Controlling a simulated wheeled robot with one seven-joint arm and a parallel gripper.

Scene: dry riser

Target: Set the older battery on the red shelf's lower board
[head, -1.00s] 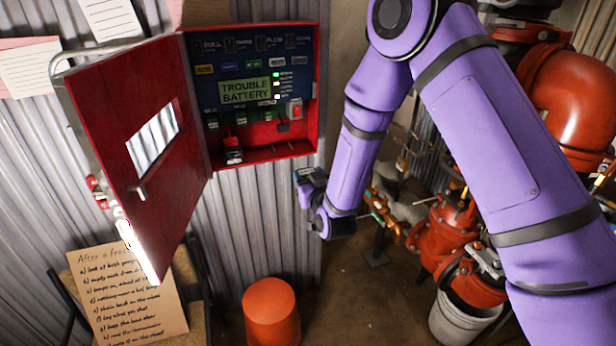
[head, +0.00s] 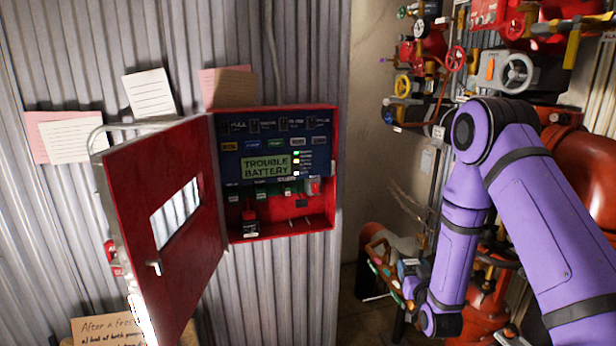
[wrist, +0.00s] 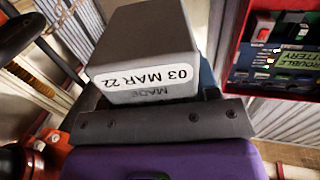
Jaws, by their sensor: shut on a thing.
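A grey battery (wrist: 145,45) with a white label reading "03 MAR 22" fills the top middle of the wrist view. My gripper (wrist: 150,112) is shut on it. In the head view my arm reaches down at the right, and its end is low in the picture, where the battery cannot be made out clearly. A small dark battery-like block with red on top (head: 250,224) sits in the bottom left of the open red cabinet (head: 328,212); no date on it is readable. I cannot identify a red shelf with a lower board.
The cabinet's red door (head: 190,255) stands open to the left. Its panel display (head: 266,167) reads "TROUBLE BATTERY". Valves and red pipework (head: 480,60) crowd the right. A handwritten card (head: 105,328) is at the lower left. Several colourful small items (head: 385,270) lie beside my arm's end.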

